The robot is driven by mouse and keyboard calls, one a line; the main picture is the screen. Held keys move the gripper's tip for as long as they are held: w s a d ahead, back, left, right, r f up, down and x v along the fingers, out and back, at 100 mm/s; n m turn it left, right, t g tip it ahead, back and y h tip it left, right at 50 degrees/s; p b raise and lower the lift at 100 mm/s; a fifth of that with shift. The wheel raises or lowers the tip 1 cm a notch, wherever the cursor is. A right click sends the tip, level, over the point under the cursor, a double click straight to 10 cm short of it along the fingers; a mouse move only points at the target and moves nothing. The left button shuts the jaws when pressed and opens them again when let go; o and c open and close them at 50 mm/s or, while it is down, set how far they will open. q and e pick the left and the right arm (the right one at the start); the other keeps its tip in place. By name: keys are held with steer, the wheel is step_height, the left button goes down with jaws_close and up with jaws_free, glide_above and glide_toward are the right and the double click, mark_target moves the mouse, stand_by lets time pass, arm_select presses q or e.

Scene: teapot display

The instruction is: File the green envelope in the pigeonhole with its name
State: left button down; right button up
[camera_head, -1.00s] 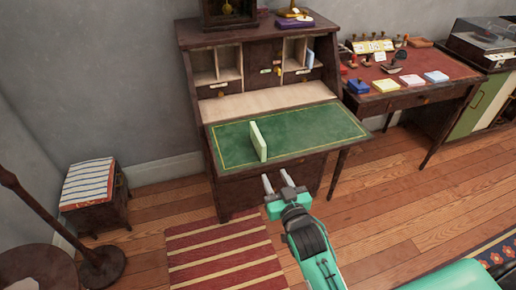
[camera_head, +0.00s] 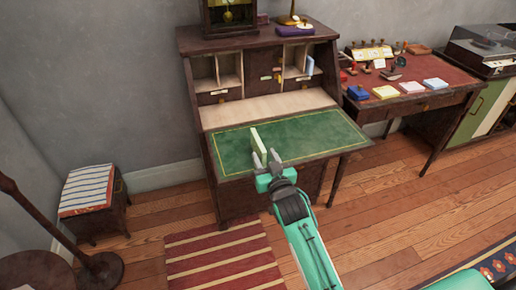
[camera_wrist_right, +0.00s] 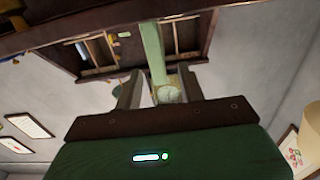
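The pale green envelope (camera_head: 256,138) stands upright on edge on the green writing surface (camera_head: 320,133) of the bureau. My right gripper (camera_head: 267,157) is open at the near end of the envelope. In the right wrist view, the envelope (camera_wrist_right: 152,52) lies between the two spread fingers (camera_wrist_right: 158,88), with a gap on each side. The pigeonholes stand at the back of the bureau: left ones (camera_head: 203,72) look empty, and a right one holds a light blue envelope (camera_head: 309,65). Small name labels are too small to read. My left gripper is not in view.
A clock (camera_head: 229,15) and a brass-coloured object (camera_head: 290,18) stand on top of the bureau. A side desk (camera_head: 425,93) to the right carries stamps and coloured pads. A striped stool (camera_head: 88,190) is at left. The writing surface is otherwise clear.

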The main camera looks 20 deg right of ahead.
mark_target(258, 148)
steer(key=shift+w, duration=1.6)
jaws_close()
